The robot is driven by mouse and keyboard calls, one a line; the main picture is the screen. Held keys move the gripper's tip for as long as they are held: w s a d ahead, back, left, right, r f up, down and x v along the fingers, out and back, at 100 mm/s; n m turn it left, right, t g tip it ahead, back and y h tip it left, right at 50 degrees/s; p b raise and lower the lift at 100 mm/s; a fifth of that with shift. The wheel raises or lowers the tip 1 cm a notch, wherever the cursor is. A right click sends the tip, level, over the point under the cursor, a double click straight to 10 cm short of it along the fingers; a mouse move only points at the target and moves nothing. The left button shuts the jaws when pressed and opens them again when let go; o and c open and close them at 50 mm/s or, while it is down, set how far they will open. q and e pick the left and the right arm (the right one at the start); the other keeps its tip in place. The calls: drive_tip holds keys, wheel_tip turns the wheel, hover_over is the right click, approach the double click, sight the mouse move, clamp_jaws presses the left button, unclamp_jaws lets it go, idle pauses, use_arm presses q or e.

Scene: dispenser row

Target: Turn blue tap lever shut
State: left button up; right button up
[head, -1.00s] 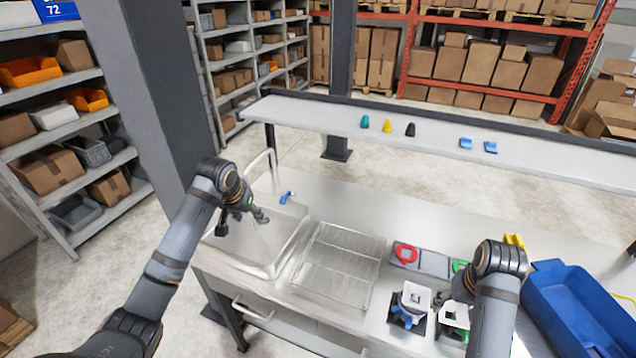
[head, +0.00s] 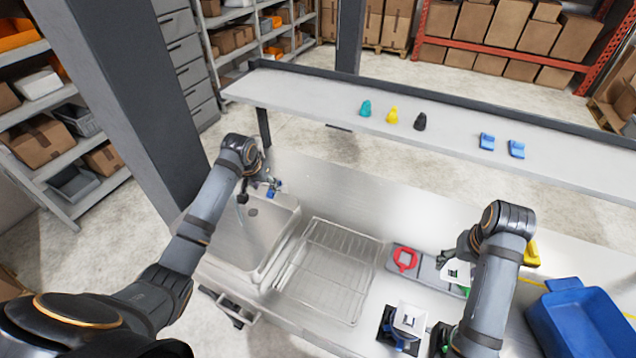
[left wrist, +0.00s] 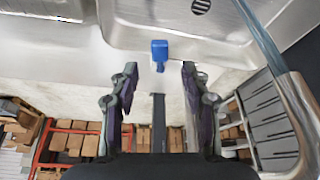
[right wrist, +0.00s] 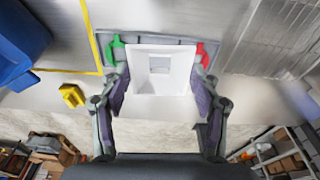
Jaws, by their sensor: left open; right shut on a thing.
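The blue tap lever (head: 274,188) is at the back edge of the sink (head: 228,255). In the left wrist view the blue lever (left wrist: 160,50) lies just ahead of the fingertips, centred between them. My left gripper (head: 266,178) is open and empty close to the lever; it also shows in the left wrist view (left wrist: 160,80). The grey tap spout (left wrist: 292,115) is at the right there, with a bluish streak that looks like water running from it. My right gripper (right wrist: 160,88) is shut on a white square hollow container (right wrist: 142,82), held above the counter.
A wire rack (head: 322,265) lies right of the sink. Beside it is a grey holder with a red ring (head: 404,260). Another white container (head: 409,318) stands on the counter. A blue bin (head: 575,325) is at the right. A raised shelf (head: 300,95) runs along the back.

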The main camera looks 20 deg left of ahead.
sight(271, 193)
use_arm(q)
drive_tip(key=x, duration=0.2)
drive_tip(key=p+x, duration=0.1)
drive_tip(key=x, duration=0.2)
drive_tip(key=shift+w, duration=0.25)
drive_tip(key=shift+s+f, duration=0.1)
drive_tip(key=shift+f, duration=0.2)
drive_tip(key=shift+w+f, duration=0.1)
drive_tip(key=shift+w, duration=0.1)
drive_tip(key=shift+c, duration=1.4)
clamp_jaws()
